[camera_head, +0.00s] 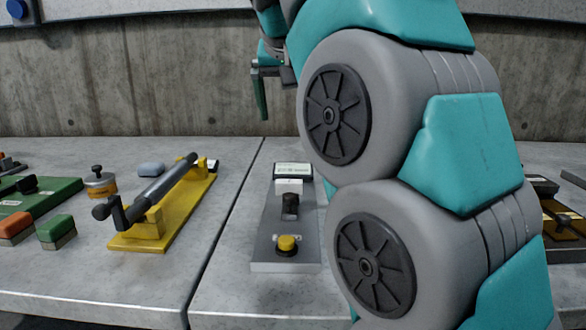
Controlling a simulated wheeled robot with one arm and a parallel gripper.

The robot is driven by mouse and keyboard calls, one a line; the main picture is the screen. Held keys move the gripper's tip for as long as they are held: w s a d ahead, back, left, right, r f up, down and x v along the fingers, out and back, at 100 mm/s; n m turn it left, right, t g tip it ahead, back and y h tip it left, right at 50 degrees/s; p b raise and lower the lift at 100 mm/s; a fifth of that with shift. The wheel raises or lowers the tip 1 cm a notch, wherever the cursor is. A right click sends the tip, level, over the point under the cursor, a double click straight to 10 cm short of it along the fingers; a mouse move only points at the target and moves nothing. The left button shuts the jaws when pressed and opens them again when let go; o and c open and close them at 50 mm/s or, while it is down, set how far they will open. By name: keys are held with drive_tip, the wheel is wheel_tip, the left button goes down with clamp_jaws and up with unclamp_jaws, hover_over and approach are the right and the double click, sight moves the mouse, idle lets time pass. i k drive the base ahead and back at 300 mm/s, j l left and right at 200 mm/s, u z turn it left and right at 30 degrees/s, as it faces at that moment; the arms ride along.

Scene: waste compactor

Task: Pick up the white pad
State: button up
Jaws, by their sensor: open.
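A small pale, whitish-grey pad (151,169) with rounded edges lies flat on the left grey table, behind the yellow fixture. It is the thing that best fits the white pad. My gripper (268,90) hangs high near the back wall, to the right of the pad and well above the table. It is open, with no object visible in it. My own arm hides part of the gripper.
A yellow fixture with a dark bar (150,200) stands just in front of the pad. A grey control panel (265,245) sits right of the table seam.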

sight(281, 186)
drive_tip(key=k, duration=1)
